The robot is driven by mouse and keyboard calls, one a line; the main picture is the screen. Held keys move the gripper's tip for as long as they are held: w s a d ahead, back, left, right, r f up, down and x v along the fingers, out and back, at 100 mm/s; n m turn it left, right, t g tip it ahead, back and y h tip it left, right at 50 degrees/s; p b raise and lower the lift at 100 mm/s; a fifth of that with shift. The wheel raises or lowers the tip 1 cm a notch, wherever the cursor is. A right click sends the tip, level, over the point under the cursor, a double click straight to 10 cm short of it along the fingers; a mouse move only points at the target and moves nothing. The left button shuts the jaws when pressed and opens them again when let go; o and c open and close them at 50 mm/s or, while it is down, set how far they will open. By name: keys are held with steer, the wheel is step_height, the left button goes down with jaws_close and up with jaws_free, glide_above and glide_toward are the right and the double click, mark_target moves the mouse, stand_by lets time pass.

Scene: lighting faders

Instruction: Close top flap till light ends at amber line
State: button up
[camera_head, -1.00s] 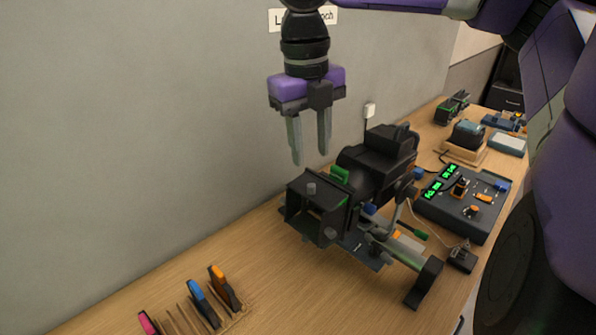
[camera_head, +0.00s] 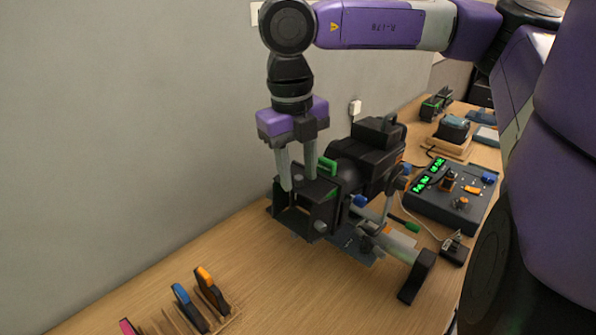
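A black stage lamp (camera_head: 370,155) lies on the wooden bench with its square barn-door flaps facing front left. The top flap (camera_head: 318,187) stands out from the lamp's front, with a small grey knob (camera_head: 298,179) on it. My gripper (camera_head: 299,183) points down at this flap, its two grey fingers apart. The fingertips are on either side of the knob as seen here; I cannot tell whether they touch it. A side flap (camera_head: 325,212) with another knob shows below right. I see no light patch or amber line in this view.
A control box with green displays (camera_head: 450,195) stands right of the lamp. A rack with blue and orange-handled pieces (camera_head: 205,300) is at the front left. The grey wall (camera_head: 120,130) is close behind. Bare bench lies in front of the lamp.

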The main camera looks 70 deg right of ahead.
mark_target(300, 177)
jaws_close()
steer(key=shift+d+y+b, duration=0.1)
steer(key=shift+y+b, duration=0.2)
steer(key=t+y+b, duration=0.1)
steer(key=d+r+t+y+b, duration=0.1)
steer(key=y, duration=0.1)
steer(key=s+d+y+b, duration=0.1)
steer(key=y, duration=0.1)
steer(key=shift+r+t+b, duration=0.15)
steer(key=shift+t+b, duration=0.2)
steer(key=shift+t, duration=0.05)
steer(key=y+b, duration=0.1)
steer(key=d+t+y+b, duration=0.1)
steer(key=y, duration=0.1)
steer(key=s+d+t+y+b, duration=0.1)
steer(key=y, duration=0.1)
steer(key=shift+s+d+r, duration=0.1)
steer(key=shift+d+r, duration=0.05)
steer(key=shift+r, duration=0.15)
jaws_free()
